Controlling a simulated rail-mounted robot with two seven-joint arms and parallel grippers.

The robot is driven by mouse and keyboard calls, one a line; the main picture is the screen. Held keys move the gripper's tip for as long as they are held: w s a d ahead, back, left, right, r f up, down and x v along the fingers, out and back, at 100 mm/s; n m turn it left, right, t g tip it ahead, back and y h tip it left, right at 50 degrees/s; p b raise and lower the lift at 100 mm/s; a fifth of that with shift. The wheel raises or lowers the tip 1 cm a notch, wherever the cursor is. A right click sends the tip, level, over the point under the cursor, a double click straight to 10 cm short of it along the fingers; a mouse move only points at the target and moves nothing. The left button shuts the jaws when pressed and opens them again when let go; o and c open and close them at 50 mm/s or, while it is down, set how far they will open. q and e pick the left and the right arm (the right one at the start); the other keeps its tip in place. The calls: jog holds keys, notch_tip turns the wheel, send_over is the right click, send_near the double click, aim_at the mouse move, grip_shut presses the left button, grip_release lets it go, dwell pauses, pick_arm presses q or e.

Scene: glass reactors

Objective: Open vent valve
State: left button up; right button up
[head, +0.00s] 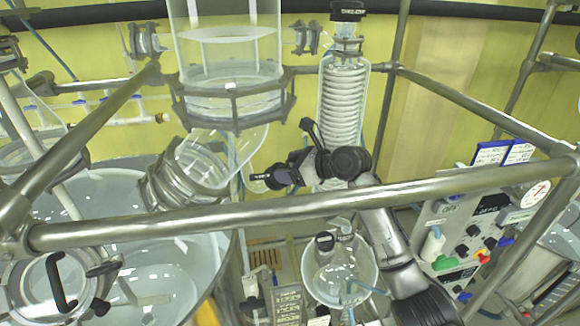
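My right arm rises from the lower right and bends left at its black wrist. Its dark gripper (268,180) points left, just in front of the glass between the large glass vessel (230,85) and the coil condenser (343,105). Small glass parts lie around its tip; I cannot tell whether the fingers touch them or are apart. A short black lever shape (311,130) stands up beside the wrist; I cannot tell whether it belongs to a valve. No part is clearly identifiable as the vent valve. My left gripper is not in view.
A round flask (340,265) stands below the condenser. A large glass reactor (120,240) fills the lower left. A control panel (465,235) with knobs and a gauge is at the right.

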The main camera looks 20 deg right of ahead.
jog(key=c, duration=0.7)
jog(key=shift+n, duration=0.3)
